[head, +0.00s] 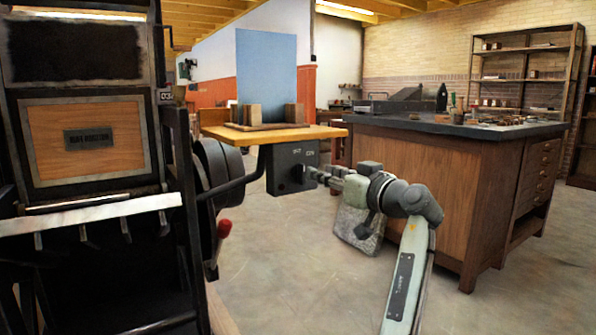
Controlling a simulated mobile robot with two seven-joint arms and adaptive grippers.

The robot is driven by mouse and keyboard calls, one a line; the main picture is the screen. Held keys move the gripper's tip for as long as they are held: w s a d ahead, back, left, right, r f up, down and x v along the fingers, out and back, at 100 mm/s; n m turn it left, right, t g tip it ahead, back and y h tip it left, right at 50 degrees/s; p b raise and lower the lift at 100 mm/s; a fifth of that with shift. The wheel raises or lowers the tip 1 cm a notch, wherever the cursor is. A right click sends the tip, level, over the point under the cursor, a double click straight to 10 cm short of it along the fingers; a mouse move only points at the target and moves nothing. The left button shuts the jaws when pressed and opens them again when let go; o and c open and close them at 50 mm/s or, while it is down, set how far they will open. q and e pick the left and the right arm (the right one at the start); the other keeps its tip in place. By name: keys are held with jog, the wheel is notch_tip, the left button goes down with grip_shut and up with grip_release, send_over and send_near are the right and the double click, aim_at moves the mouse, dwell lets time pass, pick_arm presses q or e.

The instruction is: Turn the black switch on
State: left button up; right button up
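A black switch box (284,158) hangs under the front edge of a small wooden shelf. White lettering shows on its face; the right label looks like "ON". A dark knob (297,172) sits on its lower face, and which way it points is too small to tell. Contact is unclear. The fingers look narrow and close together, but I cannot tell whether they are open or shut.
The wooden shelf (228,132) bears a blue panel (267,66) between wooden blocks. A dark press (90,180) with a red-tipped lever (223,229) stands at left. A wooden workbench (428,182) stands at right. The floor (300,290) in front is clear.

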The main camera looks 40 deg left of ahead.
aim_at(304, 165)
pick_arm(q)
jog(key=x, duration=0.7)
jog(key=shift+w+a+r, duration=0.1)
jog(key=shift+a, duration=0.25)
jog(key=shift+c, duration=0.2)
grip_shut()
